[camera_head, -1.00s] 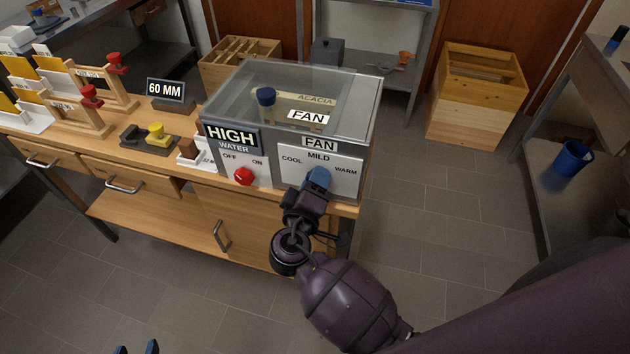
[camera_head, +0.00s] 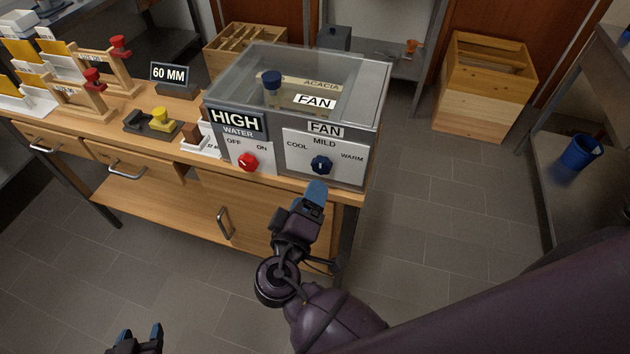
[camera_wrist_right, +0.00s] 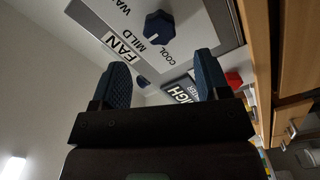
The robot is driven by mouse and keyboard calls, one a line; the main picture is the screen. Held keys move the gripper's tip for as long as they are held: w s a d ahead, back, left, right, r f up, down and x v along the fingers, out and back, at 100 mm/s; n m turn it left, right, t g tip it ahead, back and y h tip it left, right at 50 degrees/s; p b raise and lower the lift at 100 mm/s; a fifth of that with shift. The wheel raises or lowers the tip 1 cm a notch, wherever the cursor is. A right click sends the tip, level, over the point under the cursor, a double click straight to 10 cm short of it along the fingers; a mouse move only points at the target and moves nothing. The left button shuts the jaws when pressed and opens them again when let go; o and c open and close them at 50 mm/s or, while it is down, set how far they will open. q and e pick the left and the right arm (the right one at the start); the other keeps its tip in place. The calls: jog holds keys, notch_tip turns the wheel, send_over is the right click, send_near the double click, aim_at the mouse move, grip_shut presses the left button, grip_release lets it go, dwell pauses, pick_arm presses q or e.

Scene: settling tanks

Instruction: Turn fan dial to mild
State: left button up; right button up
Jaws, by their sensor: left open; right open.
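The fan dial (camera_head: 321,165) is a dark blue knob on the white panel marked COOL, MILD and WARM, at the front right of the clear-topped tank. In the right wrist view the dial (camera_wrist_right: 160,27) shows a white mark on the side facing the word MILD (camera_wrist_right: 139,49). My right gripper (camera_head: 316,190) is just below and in front of the dial, apart from it. In its wrist view the blue fingers (camera_wrist_right: 163,76) are spread with nothing between them. My left gripper (camera_head: 138,338) is low at the bottom edge, open and empty, far from the panel.
A red water dial (camera_head: 248,162) with OFF and ON sits left of the fan panel, under a HIGH sign (camera_head: 237,121). The tank (camera_head: 360,100) stands at the wooden bench's right end. Wooden stands and a 60 MM sign (camera_head: 169,76) are further left. Floor in front is clear.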

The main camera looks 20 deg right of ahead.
jog(key=shift+v, duration=1.45)
notch_tip(320, 180, down, 9)
jog(key=w+g+y, duration=0.2)
jog(key=y, duration=0.8)
jog(key=s+d+f+m, duration=0.2)
jog(key=s+d, duration=0.3)
jog(key=d, duration=0.4)
jog(key=s+d+f+m+g, duration=0.1)
jog(key=s+d+f+m, duration=0.2)
jog(key=d, duration=0.7)
jog(key=s+f, duration=0.2)
jog(key=s, duration=0.1)
jog(key=shift+s+f+g, duration=0.2)
jog(key=shift+s+g, duration=0.1)
jog(key=shift+o, duration=0.4)
